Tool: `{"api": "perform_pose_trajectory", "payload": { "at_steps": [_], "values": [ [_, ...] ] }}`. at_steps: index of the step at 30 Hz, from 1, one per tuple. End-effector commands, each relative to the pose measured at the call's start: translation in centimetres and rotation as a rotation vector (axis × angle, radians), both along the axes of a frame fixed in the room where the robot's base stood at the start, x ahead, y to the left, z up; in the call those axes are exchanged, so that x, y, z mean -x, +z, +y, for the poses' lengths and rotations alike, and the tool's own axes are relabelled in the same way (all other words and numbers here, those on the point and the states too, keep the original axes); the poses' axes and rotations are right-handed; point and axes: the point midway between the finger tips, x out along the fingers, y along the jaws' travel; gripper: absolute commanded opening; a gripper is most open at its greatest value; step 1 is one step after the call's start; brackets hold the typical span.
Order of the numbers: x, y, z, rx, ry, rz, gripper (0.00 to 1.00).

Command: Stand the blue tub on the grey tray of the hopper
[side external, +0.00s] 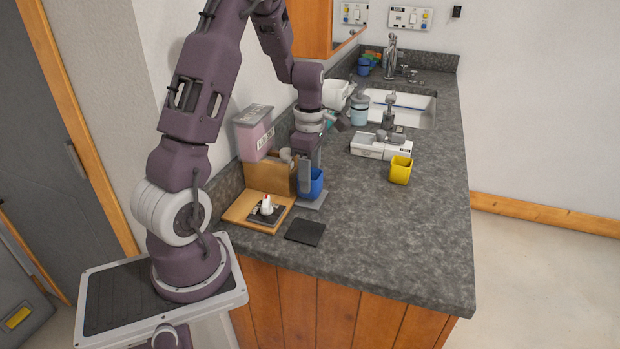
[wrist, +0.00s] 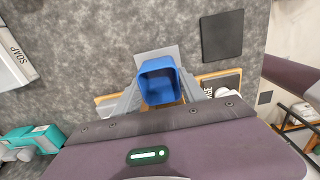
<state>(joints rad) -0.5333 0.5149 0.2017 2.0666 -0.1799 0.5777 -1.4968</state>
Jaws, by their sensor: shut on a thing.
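The blue tub (side external: 314,186) is upright, with its open top facing up; the wrist view also shows the tub (wrist: 158,80), with its inside visible and empty. My gripper (side external: 309,182) is shut on it, with one finger on either side in the wrist view. The grey tray (side external: 318,203) is directly below the tub, and part of it (wrist: 158,53) shows beyond the tub in the wrist view. I cannot tell whether the tub's base touches the tray. The hopper (side external: 254,132), a clear bin with pink contents, stands by the wall behind a wooden panel.
A black square pad (side external: 305,232) lies in front. A yellow tub (side external: 400,170) and a white device (side external: 380,147) stand to the right. The near right counter is clear.

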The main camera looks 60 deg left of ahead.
Motion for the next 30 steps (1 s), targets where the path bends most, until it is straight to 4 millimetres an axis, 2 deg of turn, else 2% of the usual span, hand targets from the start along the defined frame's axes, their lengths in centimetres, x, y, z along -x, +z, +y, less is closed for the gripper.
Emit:
{"api": "perform_pose_trajectory", "payload": {
  "at_steps": [3, 12, 13, 16, 26, 30],
  "values": [
    [0.0, -1.0, 0.0, 0.001, 0.002, 0.0, 0.09],
    [0.0, -1.2, 0.0, 0.0, 0.001, -0.001, 0.09],
    [0.0, -1.3, 0.0, 0.0, 0.001, -0.001, 0.5],
    [0.0, -1.2, 0.0, -0.001, 0.0, -0.002, 0.7],
    [0.0, -1.0, 0.0, -0.001, 0.0, -0.002, 0.7],
    [-0.2, 1.6, 0.1, -0.004, -0.003, -0.006, 0.7]
  ]
}}
